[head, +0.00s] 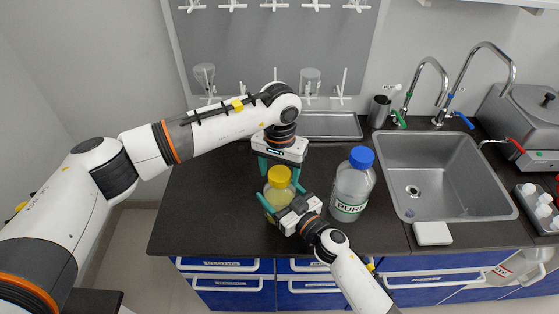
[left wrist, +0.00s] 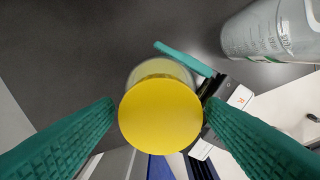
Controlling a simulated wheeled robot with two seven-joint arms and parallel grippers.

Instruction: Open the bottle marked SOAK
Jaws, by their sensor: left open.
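A bottle with a yellow cap (head: 279,177) and yellowish contents stands upright on the dark counter; no label on it is readable. Its cap (left wrist: 160,116) fills the middle of the left wrist view. My left gripper (head: 280,172) is open above the bottle, teal fingers pointing down on either side of the cap, with gaps showing in the left wrist view. My right gripper (head: 282,198) comes from the front right, its fingers on both sides of the bottle body and appearing closed on it. The far finger also shows in the left wrist view (left wrist: 183,58).
A sink (head: 440,165) lies further right. A metal tray (head: 331,126) is behind. The counter's left part is clear.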

